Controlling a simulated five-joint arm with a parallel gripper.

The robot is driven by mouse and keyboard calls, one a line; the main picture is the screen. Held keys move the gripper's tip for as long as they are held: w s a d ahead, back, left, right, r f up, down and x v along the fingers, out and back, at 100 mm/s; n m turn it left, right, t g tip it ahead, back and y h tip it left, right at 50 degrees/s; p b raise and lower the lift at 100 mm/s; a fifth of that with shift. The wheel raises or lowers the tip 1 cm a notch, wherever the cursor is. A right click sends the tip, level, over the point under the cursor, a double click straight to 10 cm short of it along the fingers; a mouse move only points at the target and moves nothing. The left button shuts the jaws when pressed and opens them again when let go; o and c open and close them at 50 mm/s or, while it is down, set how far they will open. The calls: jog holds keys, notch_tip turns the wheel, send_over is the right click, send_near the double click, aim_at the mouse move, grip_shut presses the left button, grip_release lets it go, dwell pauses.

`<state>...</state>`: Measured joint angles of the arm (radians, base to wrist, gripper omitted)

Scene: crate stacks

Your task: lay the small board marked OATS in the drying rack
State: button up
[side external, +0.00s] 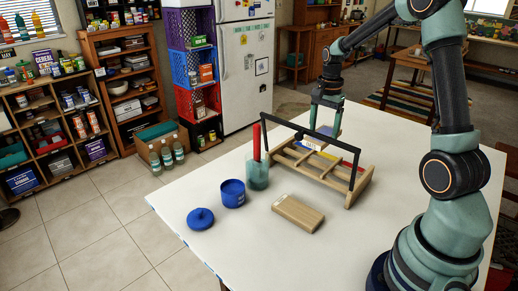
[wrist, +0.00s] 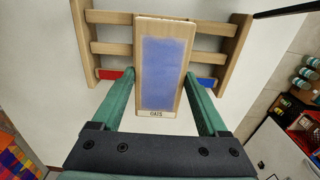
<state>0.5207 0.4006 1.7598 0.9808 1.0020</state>
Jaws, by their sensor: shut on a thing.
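The small board marked OATS (wrist: 163,70) is pale wood with a blue panel, its label at the near end in the wrist view. My gripper (wrist: 159,82) is shut on it, one green finger along each side. The wooden drying rack (wrist: 110,47) lies beyond the board, its slats passing behind it.
Another wooden board (side external: 298,213) lies flat in front of the rack. A teal cup (side external: 257,177) with a tall red thing (side external: 257,142) stands close at the rack's left. A blue pot (side external: 232,193) and blue lid (side external: 200,218) are further left.

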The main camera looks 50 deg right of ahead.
jog(key=shift+f, duration=2.8)
jog(key=shift+f, duration=1)
jog(key=o, duration=1.3)
jog(key=shift+r, duration=4)
